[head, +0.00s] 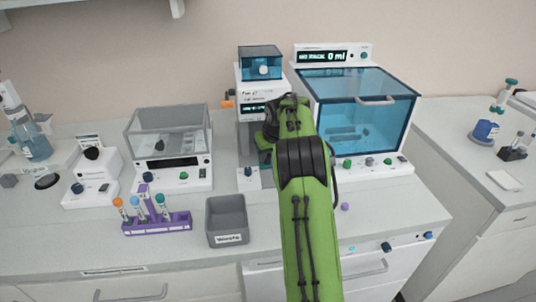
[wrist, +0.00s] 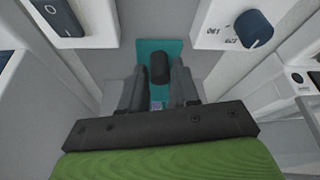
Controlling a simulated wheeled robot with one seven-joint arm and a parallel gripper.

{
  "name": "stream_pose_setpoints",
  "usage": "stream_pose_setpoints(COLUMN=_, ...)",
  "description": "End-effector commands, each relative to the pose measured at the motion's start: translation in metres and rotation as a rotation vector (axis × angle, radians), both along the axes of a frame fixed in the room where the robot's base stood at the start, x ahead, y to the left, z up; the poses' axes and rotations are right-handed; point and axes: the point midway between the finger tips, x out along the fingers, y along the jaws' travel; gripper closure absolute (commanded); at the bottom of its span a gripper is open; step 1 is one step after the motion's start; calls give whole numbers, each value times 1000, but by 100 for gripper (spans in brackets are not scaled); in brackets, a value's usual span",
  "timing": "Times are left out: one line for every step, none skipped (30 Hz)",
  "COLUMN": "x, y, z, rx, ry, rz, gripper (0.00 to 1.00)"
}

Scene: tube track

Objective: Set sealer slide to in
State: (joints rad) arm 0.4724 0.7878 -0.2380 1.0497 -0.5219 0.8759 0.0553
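The sealer (head: 262,88) is the narrow white device with a blue clear top, left of the large blue-windowed cabinet in the head view. Its lower front is partly hidden by my arm. In the wrist view a teal slide (wrist: 174,48) with an upright black knob (wrist: 159,68) lies between two white housings. My gripper (wrist: 159,78) is open, its two dark fingers on either side of the knob with narrow gaps visible. I cannot tell whether either finger touches it. My gripper's fingertips are hidden behind my arm in the head view.
The large blue-windowed cabinet (head: 362,105) stands close to the right. A clear-lidded device (head: 170,140), a purple tube rack (head: 157,223) and a grey bin (head: 227,218) stand to the left. In the wrist view, a dark blue knob (wrist: 254,29) juts from the right housing.

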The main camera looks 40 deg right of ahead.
Motion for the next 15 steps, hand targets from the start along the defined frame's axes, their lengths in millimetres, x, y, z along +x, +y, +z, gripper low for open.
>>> stream_pose_setpoints(x=0, y=0, z=0, rx=0, ry=0, rz=0, gripper=67)
stream_pose_setpoints(x=0, y=0, z=0, rx=0, ry=0, rz=0, gripper=67)
stream_pose_setpoints(x=0, y=0, z=0, rx=0, ry=1, rz=0, gripper=67)
stream_pose_setpoints(x=0, y=0, z=0, rx=0, ry=1, rz=0, gripper=67)
stream_pose_setpoints(x=0, y=0, z=0, rx=0, ry=1, rz=0, gripper=67)
stream_pose_setpoints(x=0, y=0, z=0, rx=0, ry=1, rz=0, gripper=67)
stream_pose_setpoints(x=0, y=0, z=0, rx=0, ry=1, rz=0, gripper=67)
stream_pose_setpoints(x=0, y=0, z=1, rx=0, ry=1, rz=0, gripper=67)
stream_pose_setpoints(x=-1, y=0, z=3, rx=0, ry=1, rz=0, gripper=67)
stream_pose_setpoints(x=-2, y=0, z=6, rx=0, ry=0, rz=0, gripper=67)
stream_pose_setpoints(x=-4, y=1, z=10, rx=0, ry=0, rz=0, gripper=67)
stream_pose_setpoints(x=-6, y=1, z=18, rx=0, ry=-1, rz=0, gripper=67)
stream_pose_setpoints(x=-9, y=2, z=24, rx=0, ry=-2, rz=0, gripper=67)
stream_pose_setpoints(x=-12, y=2, z=32, rx=-1, ry=-3, rz=0, gripper=67)
stream_pose_setpoints(x=-16, y=3, z=43, rx=0, ry=-3, rz=-1, gripper=67)
